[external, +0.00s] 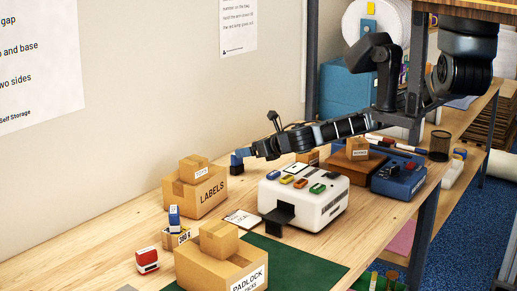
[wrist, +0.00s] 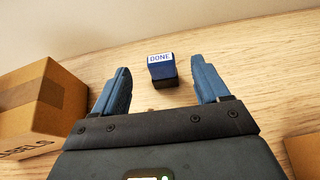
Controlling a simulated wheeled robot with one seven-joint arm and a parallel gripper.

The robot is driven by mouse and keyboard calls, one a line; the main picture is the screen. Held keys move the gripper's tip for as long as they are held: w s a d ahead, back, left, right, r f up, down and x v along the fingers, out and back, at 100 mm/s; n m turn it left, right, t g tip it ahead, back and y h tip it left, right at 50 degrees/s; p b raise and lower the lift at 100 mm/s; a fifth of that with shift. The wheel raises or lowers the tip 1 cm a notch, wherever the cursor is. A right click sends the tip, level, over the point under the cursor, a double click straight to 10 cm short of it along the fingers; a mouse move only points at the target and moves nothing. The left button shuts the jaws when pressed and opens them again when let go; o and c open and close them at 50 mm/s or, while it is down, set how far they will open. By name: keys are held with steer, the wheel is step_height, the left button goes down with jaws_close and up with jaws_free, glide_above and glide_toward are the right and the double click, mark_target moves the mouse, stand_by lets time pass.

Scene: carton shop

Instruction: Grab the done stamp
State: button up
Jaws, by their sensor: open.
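The done stamp (wrist: 161,68) is a small blue block with a white DONE label and a dark base. In the wrist view it stands on the wooden table, ahead of my gripper and in line with the gap between the fingers. My gripper (external: 243,156) is open, with one blue finger on either side of that gap and nothing held. In the external view my gripper reaches down beside the LABELS carton (external: 208,193). A dark blue shape shows at its tip there, but I cannot clearly separate stamp from fingers.
The LABELS carton (wrist: 38,105) is close on the left in the wrist view; another carton (wrist: 306,152) shows at lower right. A white machine (external: 305,200), a blue stamp (external: 175,218) on a small box and a red stamp (external: 147,259) are also on the table.

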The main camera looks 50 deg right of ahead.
mark_target(236, 164)
steer(key=w+f+b, duration=0.2)
steer(key=w+b, duration=0.1)
steer(key=shift+w+f+b, duration=0.25)
steer(key=shift+f+b, duration=0.05)
steer(key=shift+f, duration=0.1)
steer(key=shift+w+d, duration=0.1)
steer(key=shift+w, duration=0.5)
steer(key=c, duration=1.1)
steer(key=shift+r, duration=0.1)
steer(key=shift+c, duration=0.2)
